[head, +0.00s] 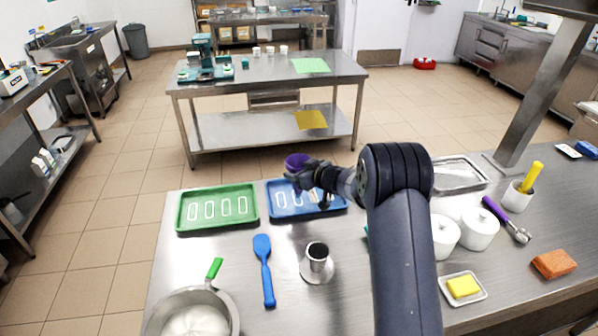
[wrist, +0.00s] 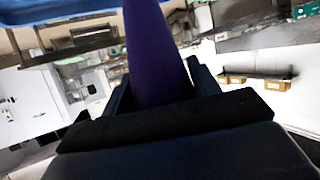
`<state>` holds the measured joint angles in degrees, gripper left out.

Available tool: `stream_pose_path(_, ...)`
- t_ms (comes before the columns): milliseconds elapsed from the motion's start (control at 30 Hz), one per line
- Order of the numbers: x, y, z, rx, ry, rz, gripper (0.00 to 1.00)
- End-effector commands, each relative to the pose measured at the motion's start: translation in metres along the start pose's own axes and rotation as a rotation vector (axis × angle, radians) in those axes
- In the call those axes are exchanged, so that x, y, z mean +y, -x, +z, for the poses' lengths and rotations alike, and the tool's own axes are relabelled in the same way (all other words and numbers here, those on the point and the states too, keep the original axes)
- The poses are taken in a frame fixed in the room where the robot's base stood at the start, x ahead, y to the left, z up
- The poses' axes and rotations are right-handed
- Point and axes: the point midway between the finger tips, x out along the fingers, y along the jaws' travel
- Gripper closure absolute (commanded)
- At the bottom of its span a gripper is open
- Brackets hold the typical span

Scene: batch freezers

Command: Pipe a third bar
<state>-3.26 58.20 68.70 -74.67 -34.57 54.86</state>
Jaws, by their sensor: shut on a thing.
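My gripper (head: 305,180) is shut on a purple piping bag (head: 297,163), held above the far side of the blue tray (head: 335,207). In the wrist view the purple bag (wrist: 155,50) stands between the dark fingers (wrist: 155,95); its tip is out of sight. White bar shapes show in the blue tray, one at its left and part of another beside my gripper; my arm hides some of the tray. I cannot tell which are piped. The green tray (head: 180,222) to the left holds several white oblong shapes in a row.
A blue spatula (head: 263,268), a metal cup (head: 317,257) on a round base and a pot (head: 232,312) stand in front of the trays.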

Motion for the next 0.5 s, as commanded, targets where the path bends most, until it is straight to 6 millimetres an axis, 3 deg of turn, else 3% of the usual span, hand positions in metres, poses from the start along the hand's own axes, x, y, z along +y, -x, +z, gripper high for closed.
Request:
stream_pose_path(133,0.0000,0.0000,-0.0004,0.001,0.000,0.000,0.64)
stream_pose_path(500,-0.0002,-0.0036,0.0087,0.000,0.000,0.000,0.64)
